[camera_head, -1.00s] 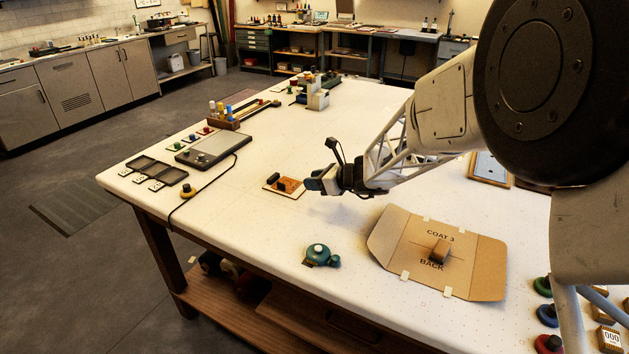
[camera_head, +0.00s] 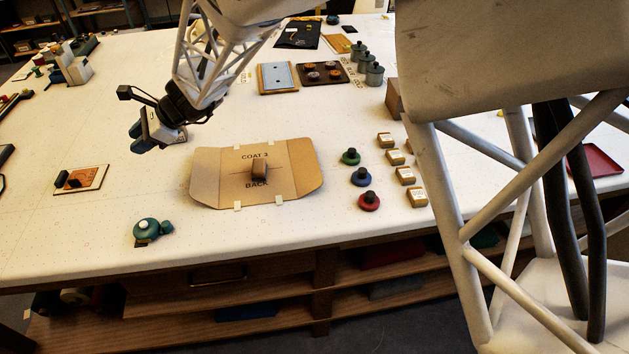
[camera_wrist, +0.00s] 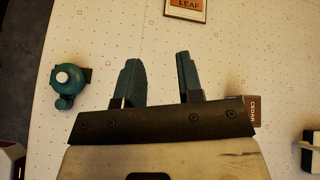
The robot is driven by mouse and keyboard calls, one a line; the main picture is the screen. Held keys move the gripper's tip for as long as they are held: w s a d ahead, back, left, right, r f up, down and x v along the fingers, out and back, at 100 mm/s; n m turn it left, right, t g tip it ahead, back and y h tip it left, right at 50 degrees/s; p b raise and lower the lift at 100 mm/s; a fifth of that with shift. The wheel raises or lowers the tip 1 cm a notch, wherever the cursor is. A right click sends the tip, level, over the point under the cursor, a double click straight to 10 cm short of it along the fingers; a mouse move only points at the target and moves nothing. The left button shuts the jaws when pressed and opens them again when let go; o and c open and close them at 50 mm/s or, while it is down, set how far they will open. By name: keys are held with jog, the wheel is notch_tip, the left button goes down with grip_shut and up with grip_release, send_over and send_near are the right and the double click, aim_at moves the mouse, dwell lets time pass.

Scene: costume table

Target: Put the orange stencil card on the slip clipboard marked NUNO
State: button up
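The orange stencil card (camera_head: 86,176) lies on a pale board at the left of the table, with dark blocks at its left side. In the wrist view the orange card (camera_wrist: 186,4), lettered LEAF, is cut off at the top edge, ahead of my fingers. My gripper (camera_head: 140,139) is above the table, to the right of the card and apart from it. In the wrist view my gripper (camera_wrist: 157,63) has its two teal fingers spread, with only bare table between them. I cannot read NUNO on anything; which thing is that clipboard I cannot tell.
A teal dispenser (camera_head: 147,229) stands near the front edge. A brown COAT 3 BACK folder (camera_head: 222,178) lies mid-table. Stampers and small boxes (camera_head: 406,176) stand right of it. A blue-grey panel (camera_head: 279,76) and a dark tray (camera_head: 340,74) lie behind. The table between card and folder is clear.

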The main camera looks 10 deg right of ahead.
jog(key=s+d+r+n+h, duration=0.1)
jog(key=s+d+r+n, duration=0.15)
jog(key=d, duration=0.55)
jog(key=s+d+r+n+h, duration=0.2)
jog(key=s+d+r, duration=0.15)
jog(key=d, duration=0.35)
jog(key=s+d+n+t+h, duration=0.1)
jog(key=s+d+n+h, duration=0.3)
jog(key=s+d, duration=0.8)
jog(key=s+d+n+t+h, duration=0.1)
jog(key=s+d+n+h, duration=0.3)
jog(key=s+d, duration=0.9)
jog(key=d+n, duration=0.1)
jog(key=d, duration=0.5)
jog(key=shift+s+d+r+t+h, duration=0.2)
jog(key=shift+s+r+t+h, duration=0.05)
jog(key=shift+r+t+h, duration=0.15)
